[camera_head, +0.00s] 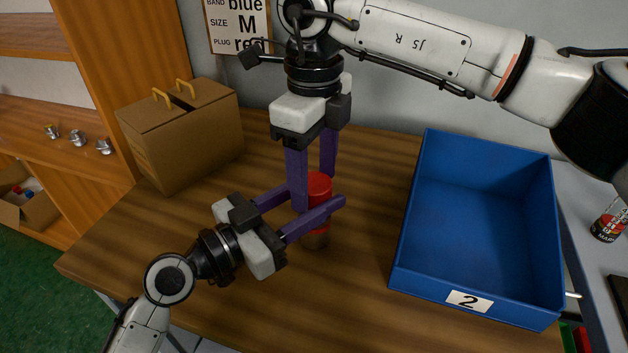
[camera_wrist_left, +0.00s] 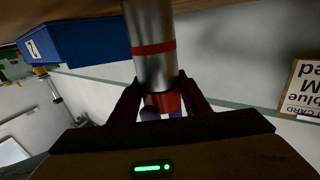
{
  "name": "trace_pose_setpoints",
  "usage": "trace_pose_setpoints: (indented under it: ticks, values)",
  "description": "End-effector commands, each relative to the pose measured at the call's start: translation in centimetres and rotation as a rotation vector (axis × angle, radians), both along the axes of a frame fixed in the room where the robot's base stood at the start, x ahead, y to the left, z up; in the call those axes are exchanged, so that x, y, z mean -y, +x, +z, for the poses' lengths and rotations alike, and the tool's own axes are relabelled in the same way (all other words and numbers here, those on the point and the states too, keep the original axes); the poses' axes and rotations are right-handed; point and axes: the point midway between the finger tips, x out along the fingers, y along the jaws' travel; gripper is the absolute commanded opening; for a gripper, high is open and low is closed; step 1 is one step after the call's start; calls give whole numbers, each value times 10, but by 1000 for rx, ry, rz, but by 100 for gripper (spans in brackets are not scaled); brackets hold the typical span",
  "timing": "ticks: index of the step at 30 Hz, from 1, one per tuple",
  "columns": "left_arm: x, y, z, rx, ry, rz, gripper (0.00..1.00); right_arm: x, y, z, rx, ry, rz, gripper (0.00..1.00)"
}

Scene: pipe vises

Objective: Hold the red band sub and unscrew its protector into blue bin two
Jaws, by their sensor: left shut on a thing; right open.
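The red band sub (camera_wrist_left: 153,20) is a metal cylinder with a red band, standing upright on the wooden table; its lower part (camera_head: 316,241) shows beneath my left gripper in the head view. The red protector (camera_head: 319,186) caps its top and also shows in the left wrist view (camera_wrist_left: 165,101). My left gripper (camera_head: 318,203) comes in level and is shut on the sub near its top. My right gripper (camera_head: 313,190) points down from above, open, with its purple fingers around the protector. The near fingers hide part of both pieces. Blue bin two (camera_head: 469,300) is empty, to the right.
A cardboard box (camera_head: 190,140) with yellow handles stands at the back left of the table. A sign (camera_head: 238,25) hangs on the wall behind. A shelf with small metal parts (camera_head: 77,139) is at the far left. Table space right of the sub is clear up to the bin.

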Motion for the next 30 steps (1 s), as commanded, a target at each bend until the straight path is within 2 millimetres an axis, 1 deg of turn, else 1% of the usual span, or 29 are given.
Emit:
trace_pose_setpoints:
  ticks: [1,4,7,12,13,16,17,26,30]
  values:
    - [-2,2,-9,-13,14,5,0,-1,-2,13,1,3,11,62]
    - [-3,2,-9,-15,15,4,0,-1,-1,27,3,3,10,62]
    - [-2,1,-9,-15,15,4,0,-1,-2,32,0,1,9,62]
    - [-2,1,-9,-14,14,2,0,-1,-1,31,0,2,8,62]
    - [-2,1,-9,-14,14,2,46,-1,-1,31,0,2,7,62]
    - [-2,1,-8,-13,14,2,63,-1,-1,31,0,2,7,62]
    - [-2,1,-8,-13,13,2,65,-1,-1,31,0,2,7,62]
    - [-3,0,-7,-11,12,2,65,-1,-1,30,1,2,6,62]
    - [-14,-9,-10,-12,13,3,65,-1,-1,26,1,2,6,62]
